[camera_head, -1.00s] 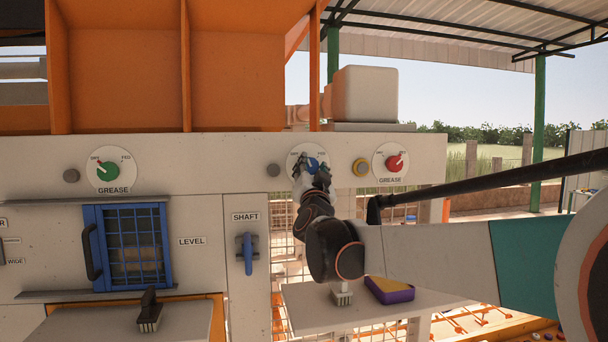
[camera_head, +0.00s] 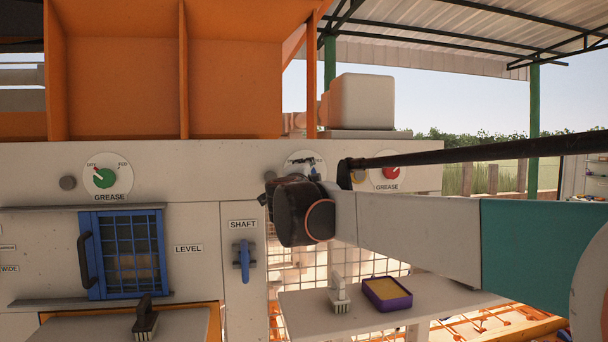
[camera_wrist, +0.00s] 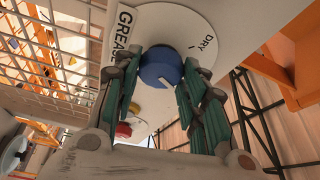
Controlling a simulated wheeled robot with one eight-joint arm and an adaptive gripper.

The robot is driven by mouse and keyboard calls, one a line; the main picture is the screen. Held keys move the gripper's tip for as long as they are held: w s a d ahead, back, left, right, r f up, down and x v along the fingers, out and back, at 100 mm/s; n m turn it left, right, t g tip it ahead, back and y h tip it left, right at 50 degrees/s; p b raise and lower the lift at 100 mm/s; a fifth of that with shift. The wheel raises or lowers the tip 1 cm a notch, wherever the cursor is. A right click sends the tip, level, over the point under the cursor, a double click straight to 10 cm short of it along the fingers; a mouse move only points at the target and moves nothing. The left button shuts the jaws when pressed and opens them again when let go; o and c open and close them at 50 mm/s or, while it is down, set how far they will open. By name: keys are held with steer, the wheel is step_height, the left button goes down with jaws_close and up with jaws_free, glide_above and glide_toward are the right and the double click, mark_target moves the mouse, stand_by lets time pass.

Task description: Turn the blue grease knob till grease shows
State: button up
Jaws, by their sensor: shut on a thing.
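The blue grease knob (camera_wrist: 161,69) sits on a round white dial (camera_wrist: 180,30) marked DRY, with a GREASE label beside it. My gripper (camera_wrist: 164,78) is shut on the knob, with one green-padded finger on each side of it. The knob's pointer cannot be made out clearly. In the head view, the white dial (camera_head: 292,158) shows only in part; my wrist and fingers cover most of the knob and the label. I see no grease on the visible part of the dial.
A green grease knob (camera_head: 105,178) is at the left and a red one (camera_head: 391,173) at the right on the same panel. A blue shaft handle (camera_head: 244,260) is below. A shelf (camera_head: 440,291) holds a brush (camera_head: 339,297) and a purple tray (camera_head: 387,304).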

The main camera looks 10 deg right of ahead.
steer(key=shift+s+r+m+g, duration=0.15)
steer(key=shift+m+g, duration=0.25)
steer(key=shift+m, duration=0.8)
steer(key=shift+a, duration=0.1)
steer(key=o, duration=1)
steer(key=shift+o, duration=0.2)
steer(key=v, duration=1.1)
steer(key=shift+s, duration=0.35)
